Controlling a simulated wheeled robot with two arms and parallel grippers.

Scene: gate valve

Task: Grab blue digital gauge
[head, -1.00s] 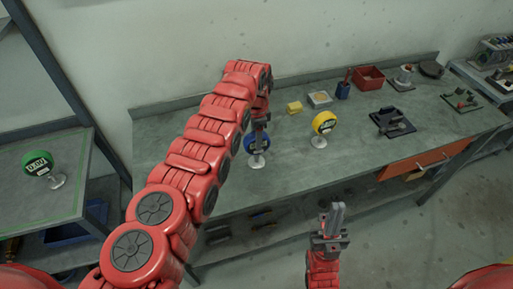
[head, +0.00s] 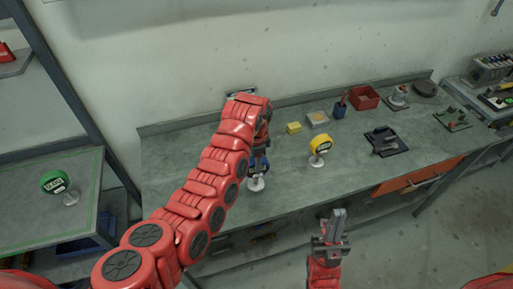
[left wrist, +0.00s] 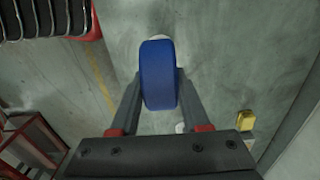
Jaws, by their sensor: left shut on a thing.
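The blue digital gauge (head: 261,168) is at the left part of the workbench, its round pale foot (head: 256,184) pointing down. My left gripper (head: 260,150) comes from above and is shut on the blue gauge, partly hiding it. In the left wrist view the gauge's blue rim (left wrist: 158,75) sits between the two fingers. I cannot tell whether the foot touches the bench. My right gripper (head: 335,221) is low in front of the bench, away from the gauge. I cannot tell whether its fingers are open or shut.
A yellow gauge (head: 319,146) stands to the right on the workbench (head: 215,205). A green gauge (head: 54,182) stands on a separate table at the left. A yellow block (head: 294,128), a red bin (head: 364,97) and a black fixture (head: 386,141) lie further back and right.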

